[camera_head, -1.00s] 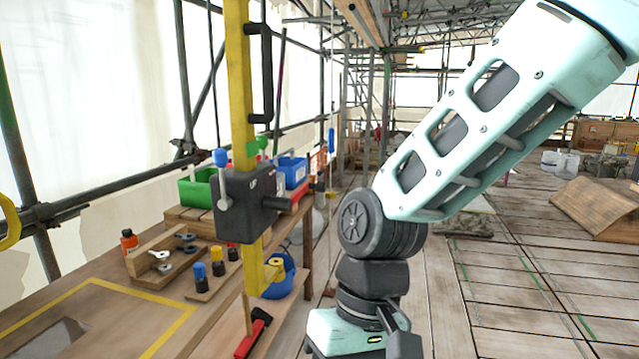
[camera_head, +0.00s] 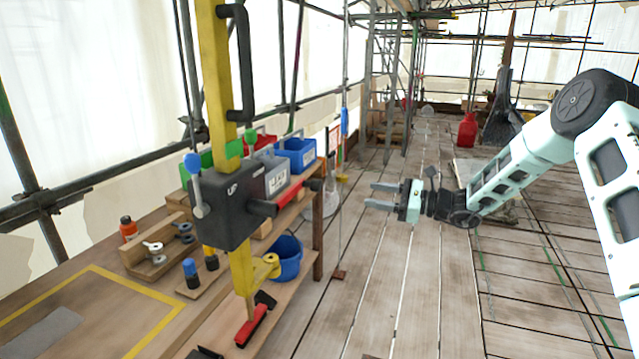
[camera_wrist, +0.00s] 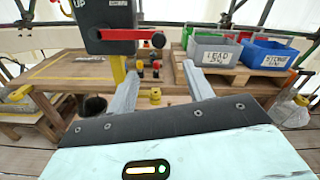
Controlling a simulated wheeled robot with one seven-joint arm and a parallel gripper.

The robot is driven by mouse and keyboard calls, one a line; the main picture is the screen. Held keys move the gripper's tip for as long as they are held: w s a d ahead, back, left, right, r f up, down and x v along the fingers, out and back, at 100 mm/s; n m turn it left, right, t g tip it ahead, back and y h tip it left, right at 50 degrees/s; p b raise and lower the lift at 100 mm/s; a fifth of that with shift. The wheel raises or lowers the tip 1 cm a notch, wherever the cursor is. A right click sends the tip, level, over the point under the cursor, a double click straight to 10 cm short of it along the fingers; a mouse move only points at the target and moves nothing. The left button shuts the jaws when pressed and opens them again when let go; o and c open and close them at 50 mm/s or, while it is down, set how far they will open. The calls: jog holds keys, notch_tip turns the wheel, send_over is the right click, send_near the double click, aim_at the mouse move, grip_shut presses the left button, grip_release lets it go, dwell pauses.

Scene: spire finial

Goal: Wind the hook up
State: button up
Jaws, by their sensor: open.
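The winch (camera_head: 235,208), a black box marked "UP", is fixed to a yellow post (camera_head: 215,80). A lever with a blue knob (camera_head: 192,161) stands at its left side. A red bar (camera_head: 294,193) with a black end sticks out at its right; the red bar (camera_wrist: 120,35) also crosses the box in the wrist view. A thin line right of the post carries a blue piece (camera_head: 345,121) and a small yellow piece (camera_head: 342,179); I cannot tell whether either is the hook. My gripper (camera_head: 370,195) is open and empty, right of the winch and apart from it.
A workbench (camera_head: 160,325) holds a tool rack, an orange bottle (camera_head: 128,229) and small posts. Blue (camera_head: 297,155) and grey (camera_head: 277,180) bins stand behind the winch. A blue bucket (camera_head: 287,257) is below. The plank floor (camera_head: 400,300) under my arm is clear.

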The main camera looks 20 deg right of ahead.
aim_at(321, 186)
jog(key=p+x, duration=0.4)
jog(key=x, duration=1.2)
jog(key=shift+a+p, duration=0.15)
jog(key=shift+p, duration=0.15)
